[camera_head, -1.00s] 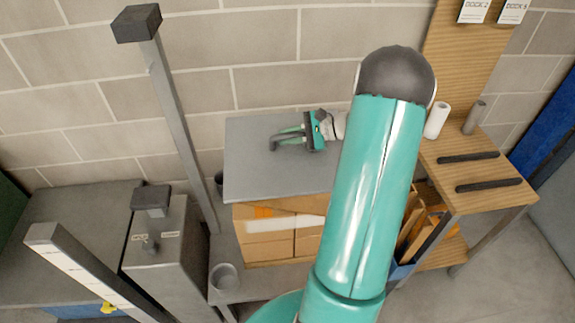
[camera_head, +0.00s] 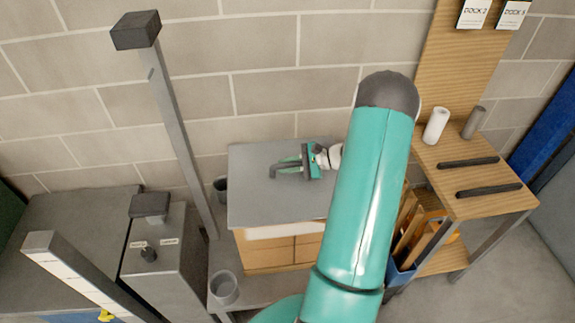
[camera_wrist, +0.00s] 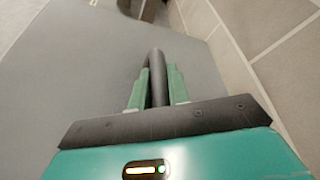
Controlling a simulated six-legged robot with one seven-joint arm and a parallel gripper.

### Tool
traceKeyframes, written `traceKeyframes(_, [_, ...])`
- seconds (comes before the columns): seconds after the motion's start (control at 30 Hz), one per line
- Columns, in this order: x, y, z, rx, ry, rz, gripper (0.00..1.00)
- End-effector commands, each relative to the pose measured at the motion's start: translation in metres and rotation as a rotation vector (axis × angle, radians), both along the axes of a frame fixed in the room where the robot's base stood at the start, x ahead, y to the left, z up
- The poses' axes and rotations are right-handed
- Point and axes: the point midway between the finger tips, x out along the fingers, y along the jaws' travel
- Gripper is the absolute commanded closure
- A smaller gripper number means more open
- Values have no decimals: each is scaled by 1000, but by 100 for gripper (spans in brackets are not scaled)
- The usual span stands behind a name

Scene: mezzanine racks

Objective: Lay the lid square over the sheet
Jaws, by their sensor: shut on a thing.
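The lid (camera_head: 258,205) is a flat grey panel with a dark bar handle (camera_wrist: 158,75). It lies over a stack of tan cartons (camera_head: 268,255). My gripper (camera_head: 278,170) is above the panel, its fingers shut on the handle; the wrist view shows the bar between its two green fingers (camera_wrist: 158,90). A pale strip (camera_head: 285,230), perhaps the sheet's edge, shows just under the lid's front edge. The rest of the sheet is hidden. My arm covers the lid's right side, so I cannot tell how square it sits.
A grey post (camera_head: 178,130) rises left of the cartons. A grey cup (camera_head: 224,286) stands on the shelf in front. A wooden bench (camera_head: 440,172) with two dark bars and two rolls is at right. A block wall (camera_head: 270,50) stands behind.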

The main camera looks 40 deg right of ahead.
Motion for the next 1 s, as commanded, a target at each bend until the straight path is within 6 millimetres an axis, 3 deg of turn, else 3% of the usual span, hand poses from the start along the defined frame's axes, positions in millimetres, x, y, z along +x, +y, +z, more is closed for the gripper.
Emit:
traceKeyframes(0.27, [2, -1, -1, 0, -2, 0, 100])
traceKeyframes(0.3, [2, -1, -1, -1, -1, 0, 76])
traceKeyframes(0.4, [1, -1, -1, -1, -1, 0, 60])
traceKeyframes(0.77, [-1, -4, 2, -1, -1, -1, 60])
traceKeyframes(1.0, [-28, -29, 14, -2, 0, -5, 60])
